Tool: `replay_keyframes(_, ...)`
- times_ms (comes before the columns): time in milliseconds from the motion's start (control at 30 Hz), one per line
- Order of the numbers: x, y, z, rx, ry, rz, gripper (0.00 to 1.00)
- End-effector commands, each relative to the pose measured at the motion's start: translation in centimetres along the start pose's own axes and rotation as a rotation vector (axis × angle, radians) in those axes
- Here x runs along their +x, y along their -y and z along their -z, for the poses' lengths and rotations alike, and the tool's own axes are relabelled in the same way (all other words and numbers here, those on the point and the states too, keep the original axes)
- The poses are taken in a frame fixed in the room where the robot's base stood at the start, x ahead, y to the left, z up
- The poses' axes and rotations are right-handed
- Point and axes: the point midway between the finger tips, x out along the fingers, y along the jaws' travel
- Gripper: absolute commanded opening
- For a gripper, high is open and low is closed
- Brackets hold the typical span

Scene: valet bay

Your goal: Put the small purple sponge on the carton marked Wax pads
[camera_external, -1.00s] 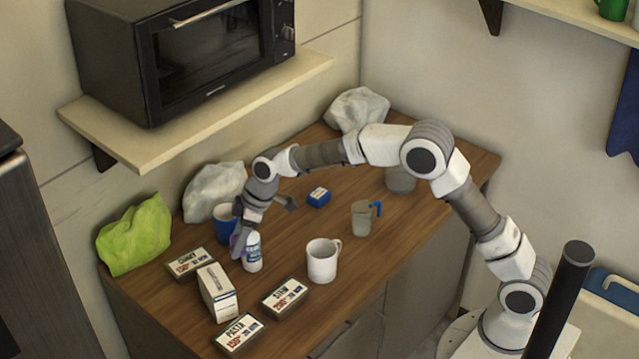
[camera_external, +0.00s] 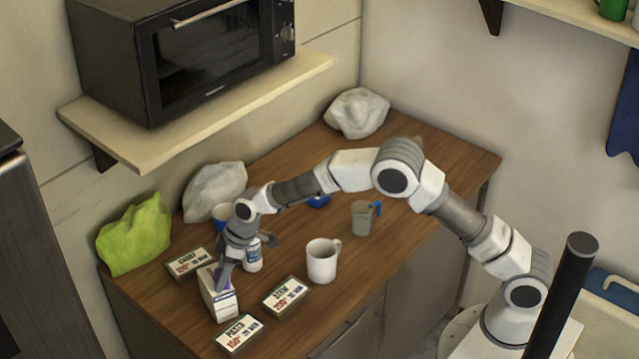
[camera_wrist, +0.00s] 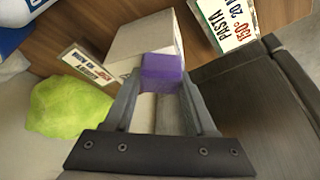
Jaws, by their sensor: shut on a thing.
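My gripper (camera_wrist: 162,100) is shut on the small purple sponge (camera_wrist: 162,72), which sits between the fingertips in the wrist view. In the external view my gripper (camera_external: 229,272) is over a white carton (camera_external: 222,306), and a little purple (camera_external: 217,277) shows by the fingers. The carton also shows behind the sponge in the wrist view (camera_wrist: 135,42). Its lettering is too small to read. I cannot tell whether the sponge touches the carton top.
Signs marked Curry (camera_external: 190,265), Stew (camera_external: 284,296) and Pasta (camera_external: 239,335) lie around the carton. A white-and-blue bottle (camera_external: 253,256), a blue cup (camera_external: 222,212) and a white mug (camera_external: 322,262) stand close by. A green bag (camera_external: 135,236) is at the left.

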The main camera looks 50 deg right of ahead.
Motion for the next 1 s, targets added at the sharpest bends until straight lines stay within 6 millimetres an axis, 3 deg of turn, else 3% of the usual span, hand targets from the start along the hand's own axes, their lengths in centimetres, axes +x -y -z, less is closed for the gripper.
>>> replay_keyframes(100,0.5,0.0,-0.2,0.001,0.000,0.000,0.04)
replay_keyframes(133,0.3,0.0,-0.1,0.001,0.000,0.000,0.62)
replay_keyframes(267,0.3,0.0,-0.1,0.001,0.000,0.000,0.85)
replay_keyframes(700,-0.5,0.0,0.1,0.000,-0.001,0.000,0.86)
replay_keyframes(1000,-5.8,0.0,0.1,0.000,-0.004,-0.001,0.86)
